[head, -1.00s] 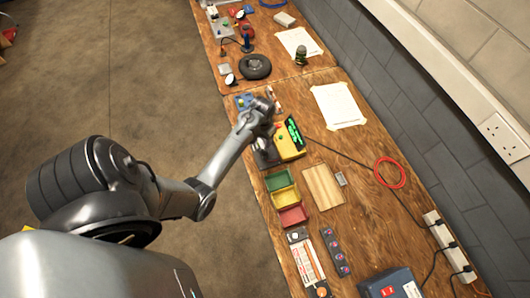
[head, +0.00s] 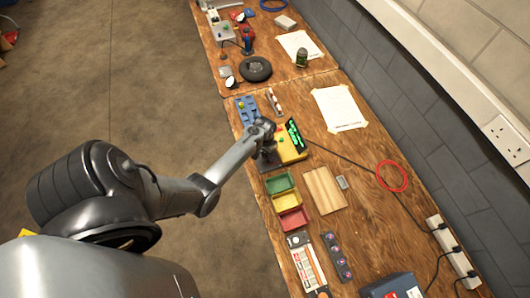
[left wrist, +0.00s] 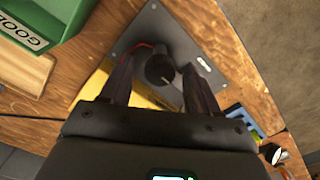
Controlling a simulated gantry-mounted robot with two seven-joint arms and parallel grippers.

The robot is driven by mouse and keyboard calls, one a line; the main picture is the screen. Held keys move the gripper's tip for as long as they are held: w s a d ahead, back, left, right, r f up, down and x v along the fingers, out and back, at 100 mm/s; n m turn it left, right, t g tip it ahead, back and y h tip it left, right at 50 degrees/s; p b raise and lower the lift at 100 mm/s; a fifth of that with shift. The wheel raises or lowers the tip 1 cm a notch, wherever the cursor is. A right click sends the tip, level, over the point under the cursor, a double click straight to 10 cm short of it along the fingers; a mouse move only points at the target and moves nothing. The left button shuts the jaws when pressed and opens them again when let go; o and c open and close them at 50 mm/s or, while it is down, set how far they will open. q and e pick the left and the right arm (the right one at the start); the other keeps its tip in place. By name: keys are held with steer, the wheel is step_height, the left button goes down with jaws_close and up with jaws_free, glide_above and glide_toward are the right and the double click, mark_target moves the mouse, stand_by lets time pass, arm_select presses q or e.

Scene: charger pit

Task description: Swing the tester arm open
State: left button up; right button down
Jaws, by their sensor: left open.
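The yellow tester (head: 291,148) with a lit green display stands on the bench, and its yellow body partly shows in the left wrist view (left wrist: 100,84). Beside it is a grey base plate (left wrist: 135,32) with a dark round post (left wrist: 160,68) and a red wire. I cannot make out the tester arm clearly. My left gripper (head: 267,150) is over the plate beside the tester and hides part of it. In the left wrist view the gripper (left wrist: 158,72) is open, its fingers on either side of the post; contact cannot be told. My right gripper is out of view.
Green (head: 279,183), yellow (head: 285,201) and red (head: 293,220) bins sit nearer me, beside a wooden board (head: 325,190). A blue tray (head: 247,110) lies beyond the gripper. A black cable runs right from the tester, past a red cable coil (head: 391,175).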

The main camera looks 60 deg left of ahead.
arm_select(q)
jaws_close()
stand_by(0.4)
